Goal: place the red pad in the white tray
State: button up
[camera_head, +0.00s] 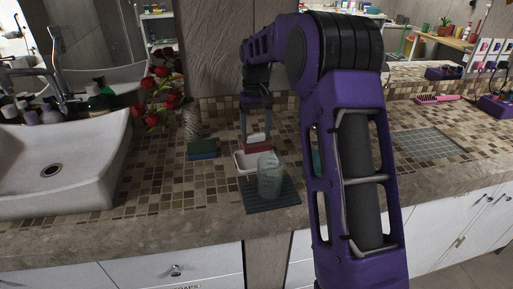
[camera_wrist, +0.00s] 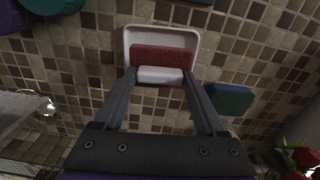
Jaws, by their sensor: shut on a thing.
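The red pad (camera_wrist: 162,57) has a white upper part (camera_wrist: 160,75), and my gripper (camera_wrist: 160,77) is shut on it, one finger at each side. In the wrist view the pad overlaps the near part of the white tray (camera_wrist: 129,42), whose far part shows empty. In the head view the red pad (camera_head: 258,147) hangs between the fingers of my gripper (camera_head: 257,137), at the back of the white tray (camera_head: 243,167). I cannot tell whether the pad touches the tray. A translucent bottle hides part of the tray's right side in the head view.
The translucent bottle (camera_head: 269,177) stands on a dark mat (camera_head: 285,197) in front of the tray. A blue and green pad (camera_head: 203,149) lies left of the tray. Red roses (camera_head: 165,95) and a sink (camera_head: 60,160) are further left. Tiled counter between them is clear.

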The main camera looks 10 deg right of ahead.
aim_at(256, 141)
jog(key=shift+f+b, duration=0.3)
jog(key=shift+f, duration=2.1)
jog(key=shift+f, duration=0.1)
jog(key=o, duration=1.1)
jog(key=shift+f, duration=0.1)
jog(key=shift+o, duration=0.2)
notch_tip(256, 141, up, 12)
jog(key=shift+r+p, duration=0.2)
jog(key=shift+p, duration=0.7)
